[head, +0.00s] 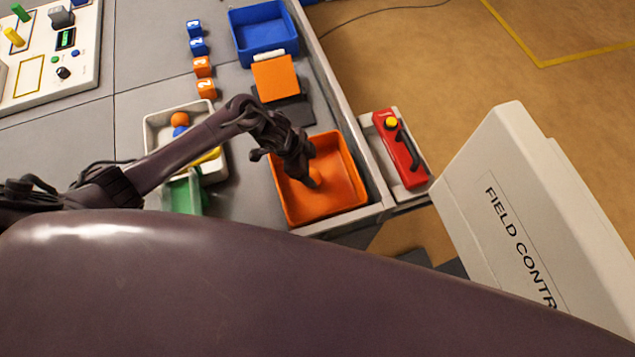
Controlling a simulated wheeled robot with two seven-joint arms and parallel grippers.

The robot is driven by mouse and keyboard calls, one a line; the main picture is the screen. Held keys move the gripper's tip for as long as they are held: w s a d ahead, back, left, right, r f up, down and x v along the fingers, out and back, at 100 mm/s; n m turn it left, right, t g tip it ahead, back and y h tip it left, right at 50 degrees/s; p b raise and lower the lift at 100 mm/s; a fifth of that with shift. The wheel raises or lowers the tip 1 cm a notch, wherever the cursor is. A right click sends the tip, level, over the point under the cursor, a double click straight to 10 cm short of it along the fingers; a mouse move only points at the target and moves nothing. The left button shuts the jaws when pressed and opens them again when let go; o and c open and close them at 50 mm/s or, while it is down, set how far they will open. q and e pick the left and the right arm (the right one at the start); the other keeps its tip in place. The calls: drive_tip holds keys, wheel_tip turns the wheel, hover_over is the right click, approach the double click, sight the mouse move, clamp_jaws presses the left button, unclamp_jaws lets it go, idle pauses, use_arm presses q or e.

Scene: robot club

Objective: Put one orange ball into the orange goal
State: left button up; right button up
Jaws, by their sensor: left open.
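The orange goal (352,171) is an open square orange bin at the near right corner of the grey table. My left gripper (309,183) is over the left part of this bin, fingers pointing down, and is open. I see no ball between its fingers; its wrist hides part of the bin. An orange ball (180,119) lies in a white tray (152,134) to the left, beside something blue. My left arm crosses over that tray and covers part of it. My right gripper is out of view.
Behind the goal are an orange pad (275,78) and a blue bin (264,31). Numbered blue and orange cubes (203,67) stand in a row. A red box with a yellow button (400,150) is right of the goal. A green object (186,196) is near the tray.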

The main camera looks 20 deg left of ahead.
use_arm(q)
drive_tip(key=v, duration=0.7)
drive_tip(key=shift+a+r, duration=0.15)
drive_tip(key=shift+r, duration=0.2)
drive_tip(key=shift+s, duration=0.1)
